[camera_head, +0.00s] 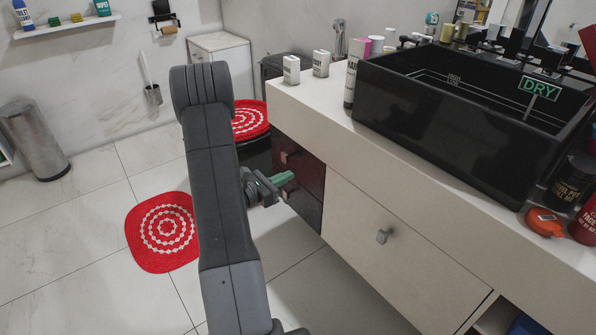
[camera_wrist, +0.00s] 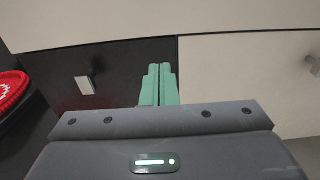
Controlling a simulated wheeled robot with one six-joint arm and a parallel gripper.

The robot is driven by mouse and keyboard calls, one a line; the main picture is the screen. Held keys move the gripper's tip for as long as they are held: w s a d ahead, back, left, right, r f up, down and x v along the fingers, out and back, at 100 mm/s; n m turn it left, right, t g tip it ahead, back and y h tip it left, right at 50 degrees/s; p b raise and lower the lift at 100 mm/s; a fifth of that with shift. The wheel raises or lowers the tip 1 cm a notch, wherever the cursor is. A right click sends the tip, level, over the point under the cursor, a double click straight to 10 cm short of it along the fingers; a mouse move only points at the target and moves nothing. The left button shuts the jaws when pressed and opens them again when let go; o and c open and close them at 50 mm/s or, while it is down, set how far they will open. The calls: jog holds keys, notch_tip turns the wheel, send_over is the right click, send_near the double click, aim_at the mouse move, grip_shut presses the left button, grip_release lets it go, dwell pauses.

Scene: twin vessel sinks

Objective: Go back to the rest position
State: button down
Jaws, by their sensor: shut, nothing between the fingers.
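My gripper (camera_head: 284,179) has green fingers and is in front of the vanity, near the dark drawer front (camera_head: 300,190). In the wrist view the two green fingers (camera_wrist: 158,84) lie side by side, shut and empty. Behind them are the dark drawer front (camera_wrist: 105,62) with a small grey handle (camera_wrist: 84,84) and a pale drawer front (camera_wrist: 240,75). The fingers appear apart from the handle; the exact gap to the drawer fronts cannot be told. My arm covers part of the floor and of the dark drawer's left side.
The white counter (camera_head: 310,104) holds a black vessel sink (camera_head: 440,125), two small white boxes (camera_head: 291,70) and several bottles. A pale drawer (camera_head: 360,230) has a grey knob (camera_head: 382,236). A red mat (camera_head: 140,235) lies on open tiled floor; a metal bin (camera_head: 35,140) stands left.

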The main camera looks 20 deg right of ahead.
jog(key=shift+p+v, duration=0.45)
jog(key=shift+v, duration=2.3)
jog(key=shift+d, duration=0.15)
